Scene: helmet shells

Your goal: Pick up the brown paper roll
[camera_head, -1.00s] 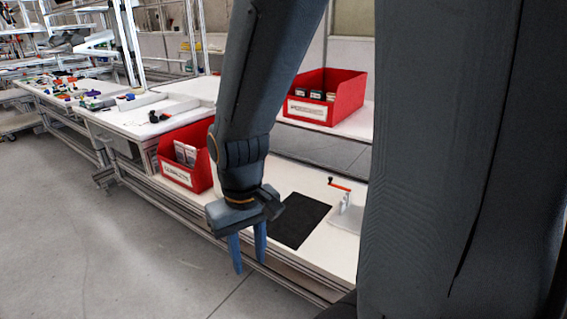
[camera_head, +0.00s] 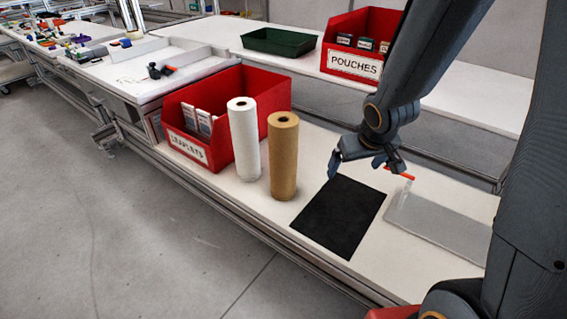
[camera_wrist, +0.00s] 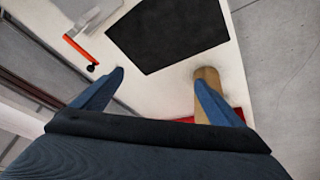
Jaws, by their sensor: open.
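The brown paper roll (camera_head: 283,158) stands upright on the white bench, just right of a white roll (camera_head: 243,140). My gripper (camera_head: 356,168) is open and empty, above the bench and to the right of the brown roll, near the far edge of the black mat. In the wrist view the brown roll (camera_wrist: 207,74) shows partly behind the right finger of my gripper (camera_wrist: 160,85). Most of it is hidden there. The finger and roll overlap in that picture, but the head view shows them apart.
A red "leaflets" bin (camera_head: 266,90) stands behind the rolls. A black mat (camera_head: 340,217) lies right of the brown roll, beside a grey plate (camera_head: 440,228) with a red-handled crank (camera_head: 399,173). A red "pouches" bin (camera_head: 352,65) and green tray (camera_head: 279,41) stand on the back shelf.

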